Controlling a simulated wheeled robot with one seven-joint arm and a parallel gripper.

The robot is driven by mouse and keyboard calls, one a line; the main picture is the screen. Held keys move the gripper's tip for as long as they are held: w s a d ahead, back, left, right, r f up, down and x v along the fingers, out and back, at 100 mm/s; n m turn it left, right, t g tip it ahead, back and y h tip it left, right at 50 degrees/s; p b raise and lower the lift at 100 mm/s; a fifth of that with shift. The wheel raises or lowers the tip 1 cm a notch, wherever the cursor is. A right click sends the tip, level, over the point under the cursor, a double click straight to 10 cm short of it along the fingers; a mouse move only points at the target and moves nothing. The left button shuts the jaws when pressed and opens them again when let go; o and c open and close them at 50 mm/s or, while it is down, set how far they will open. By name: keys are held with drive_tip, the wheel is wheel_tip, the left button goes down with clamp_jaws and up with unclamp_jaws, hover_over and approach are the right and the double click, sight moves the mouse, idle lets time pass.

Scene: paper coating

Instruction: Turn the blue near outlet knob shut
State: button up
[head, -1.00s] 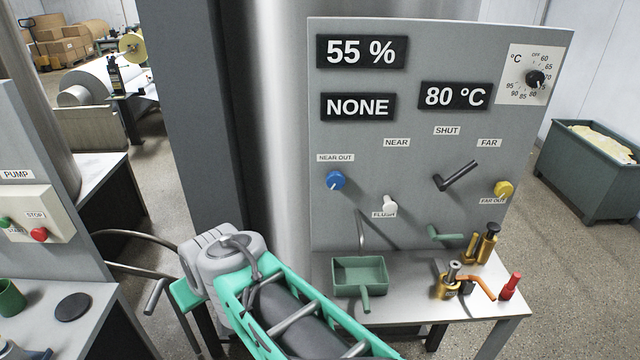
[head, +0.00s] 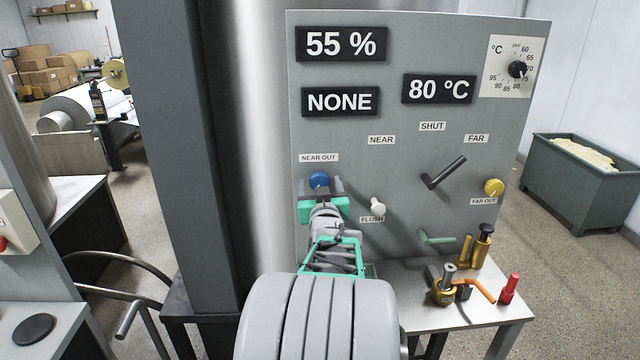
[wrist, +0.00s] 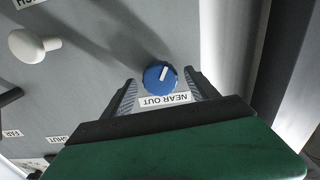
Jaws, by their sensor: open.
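The blue near outlet knob (head: 318,180) is on the grey panel (head: 400,200), just below the NEAR OUT label (head: 319,158). In the wrist view the blue knob (wrist: 160,77) shows upside down with a white pointer mark on its face. My gripper (head: 320,186) is open in front of the panel at the knob. In the wrist view its fingers (wrist: 163,88) stand on either side of the knob, with gaps visible. I cannot tell how far the fingertips are from the panel.
A white flush knob (head: 377,206) is right of my gripper. A dark lever (head: 443,173) and a yellow knob (head: 494,187) are farther right.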

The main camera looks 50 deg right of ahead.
drive_tip(key=shift+w+d, duration=0.2)
drive_tip(key=shift+c, duration=0.5)
drive_tip(key=c, duration=1.3)
drive_tip(key=shift+o, duration=0.2)
